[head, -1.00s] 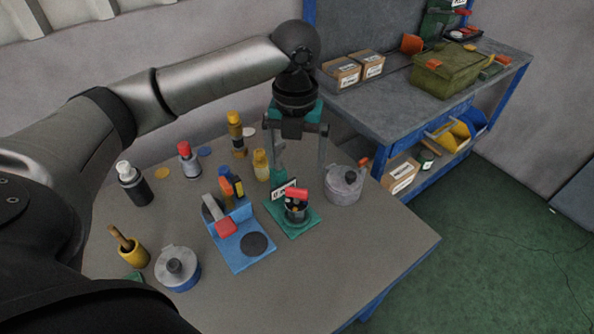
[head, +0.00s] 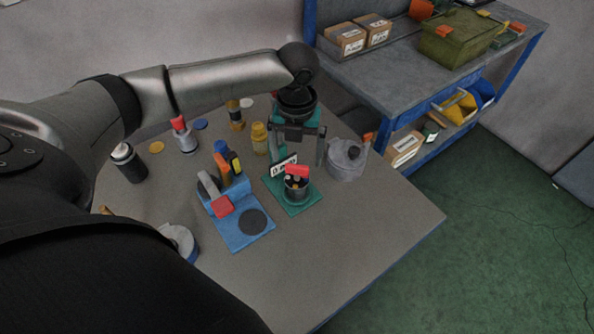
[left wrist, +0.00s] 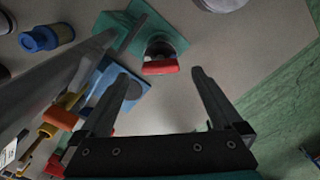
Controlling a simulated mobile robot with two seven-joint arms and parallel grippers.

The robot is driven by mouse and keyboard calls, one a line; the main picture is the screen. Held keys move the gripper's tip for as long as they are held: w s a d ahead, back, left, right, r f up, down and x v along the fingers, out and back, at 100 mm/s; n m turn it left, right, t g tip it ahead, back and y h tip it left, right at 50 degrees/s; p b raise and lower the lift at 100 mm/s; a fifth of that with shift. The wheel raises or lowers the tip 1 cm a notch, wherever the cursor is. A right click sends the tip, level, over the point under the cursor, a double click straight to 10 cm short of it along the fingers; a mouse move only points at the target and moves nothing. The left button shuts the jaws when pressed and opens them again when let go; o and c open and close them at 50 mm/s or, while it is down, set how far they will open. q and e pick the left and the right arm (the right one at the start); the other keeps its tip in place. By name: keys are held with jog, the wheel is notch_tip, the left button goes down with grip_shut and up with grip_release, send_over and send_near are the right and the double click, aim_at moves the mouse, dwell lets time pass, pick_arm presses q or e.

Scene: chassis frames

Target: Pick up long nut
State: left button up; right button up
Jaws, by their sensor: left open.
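No part is clearly legible as the long nut. A red piece (head: 297,171) sits on top of a small dark cup (head: 296,188) on a green plate (head: 299,205); a white label (head: 284,165) stands behind it. My left gripper (head: 298,160) is open and empty, pointing down above this cup. In the left wrist view the red piece (left wrist: 160,67) shows just beyond and between the open fingertips (left wrist: 160,78), apart from them. What the cup holds is mostly hidden. My right gripper is not in view.
A yellow bottle (head: 259,139) and other bottles stand behind. The table's front right is clear. A blue-framed bench (head: 375,85) stands behind.

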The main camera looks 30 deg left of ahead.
aim_at(297, 166)
pick_arm(q)
notch_tip(297, 166, down, 5)
jog(key=shift+r, duration=0.1)
grip_shut()
dwell(0.9)
jog(key=shift+r, duration=0.1)
